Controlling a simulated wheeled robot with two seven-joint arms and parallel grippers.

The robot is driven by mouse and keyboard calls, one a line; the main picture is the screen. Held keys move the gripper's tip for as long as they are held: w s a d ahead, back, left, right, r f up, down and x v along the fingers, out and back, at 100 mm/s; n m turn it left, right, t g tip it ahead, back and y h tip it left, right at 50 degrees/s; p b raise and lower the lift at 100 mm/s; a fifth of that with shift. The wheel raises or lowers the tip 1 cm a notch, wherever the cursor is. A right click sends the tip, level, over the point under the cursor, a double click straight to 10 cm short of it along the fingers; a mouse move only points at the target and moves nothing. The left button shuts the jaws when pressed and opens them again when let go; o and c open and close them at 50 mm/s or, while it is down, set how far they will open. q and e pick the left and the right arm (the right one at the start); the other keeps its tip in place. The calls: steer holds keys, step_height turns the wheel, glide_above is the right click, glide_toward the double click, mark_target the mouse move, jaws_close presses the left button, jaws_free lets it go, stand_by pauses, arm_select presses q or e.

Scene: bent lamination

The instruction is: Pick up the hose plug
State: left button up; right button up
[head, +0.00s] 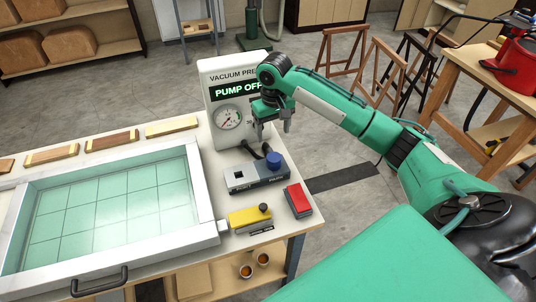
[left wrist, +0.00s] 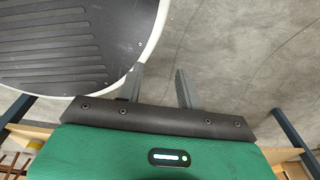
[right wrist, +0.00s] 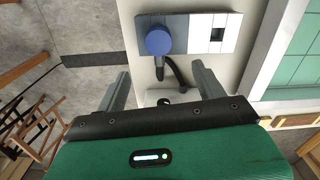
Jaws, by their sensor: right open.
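The hose plug (head: 274,160) has a round blue cap and stands in the right part of a grey two-part socket block (head: 243,181) on the bench. It also shows in the right wrist view (right wrist: 158,41), with a black hose (right wrist: 176,75) curving from it. The block's other part has a dark square opening. My right gripper (head: 273,129) is open and empty, above and behind the plug, with its fingers pointing down. In the right wrist view the plug lies beyond the gap between the fingertips (right wrist: 161,74). My left gripper (left wrist: 158,73) is open and empty over the floor.
The vacuum pump panel (head: 215,80), reading PUMP OFF, stands behind the block. A red box (head: 298,200) and a yellow block with a black knob (head: 247,217) sit in front. A glass-topped frame (head: 110,210) fills the bench's left side.

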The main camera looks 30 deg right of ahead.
mark_target(274, 156)
steer(key=f, duration=0.1)
steer(key=s+f, duration=0.1)
steer(key=f, duration=0.1)
steer(key=shift+p, duration=0.3)
steer(key=f, duration=0.3)
steer(key=shift+w+f, duration=0.15)
steer(key=shift+w, duration=0.1)
step_height(274, 156, down, 3)
steer(key=shift+r+p, duration=0.15)
steer(key=shift+p, duration=0.7)
step_height(274, 156, down, 3)
steer(key=shift+r+p, duration=0.15)
steer(key=shift+p, duration=0.15)
steer(key=shift+d+f, duration=0.1)
steer(key=shift+f, duration=0.35)
steer(key=c, duration=1.1)
arm_select(q)
steer(key=shift+g, duration=0.3)
steer(key=s+r, duration=0.1)
steer(key=s, duration=0.1)
steer(key=s+r, duration=0.1)
steer(key=r, duration=0.1)
steer(key=shift+s, duration=0.35)
